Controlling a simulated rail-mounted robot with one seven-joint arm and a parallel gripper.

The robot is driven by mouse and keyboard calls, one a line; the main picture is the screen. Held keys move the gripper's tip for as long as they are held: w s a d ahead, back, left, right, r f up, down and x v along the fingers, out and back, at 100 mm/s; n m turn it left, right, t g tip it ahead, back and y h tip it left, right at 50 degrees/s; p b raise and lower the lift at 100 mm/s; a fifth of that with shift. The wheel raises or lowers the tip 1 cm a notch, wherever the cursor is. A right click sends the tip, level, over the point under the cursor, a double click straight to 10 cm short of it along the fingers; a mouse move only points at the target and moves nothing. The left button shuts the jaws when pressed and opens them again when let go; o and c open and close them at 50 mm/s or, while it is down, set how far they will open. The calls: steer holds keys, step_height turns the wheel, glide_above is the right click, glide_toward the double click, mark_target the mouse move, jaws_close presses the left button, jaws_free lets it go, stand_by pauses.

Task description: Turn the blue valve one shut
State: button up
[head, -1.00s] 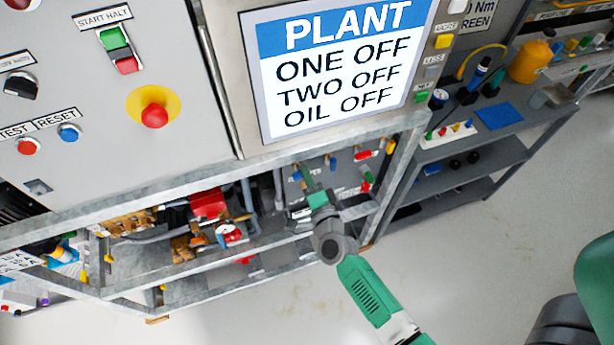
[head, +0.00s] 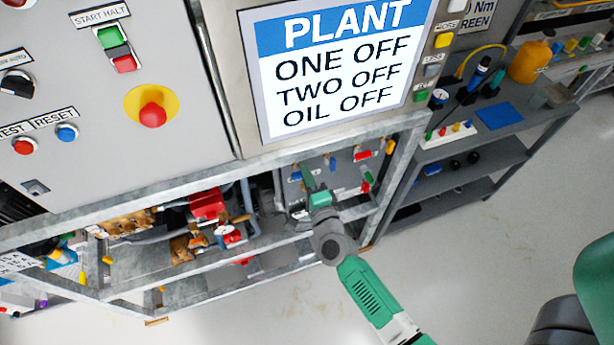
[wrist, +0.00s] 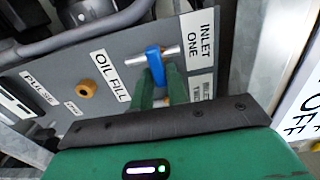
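In the wrist view a blue valve handle (wrist: 155,64) sits on a silver pipe stub on the grey panel. The label INLET ONE (wrist: 198,40) is to its right and OIL FILL (wrist: 111,75) to its left. My gripper (wrist: 159,72) has its two green fingers apart, one on each side of the handle's lower end. Whether they touch it is hard to tell. In the head view my gripper (head: 306,172) reaches into the frame under the display; a blue handle (head: 332,164) shows on the panel to its right.
The display (head: 340,65) reads ONE OFF, TWO OFF, OIL OFF. Metal frame bars (head: 402,175) surround the panel opening. A brass-coloured knob (wrist: 85,88) lies left in the wrist view. Red pump parts (head: 208,204) are to the left, a shelf unit (head: 455,175) to the right.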

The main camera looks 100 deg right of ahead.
steer(key=o, duration=0.3)
steer(key=p+v, duration=0.1)
steer(key=v, duration=0.7)
stand_by(0.4)
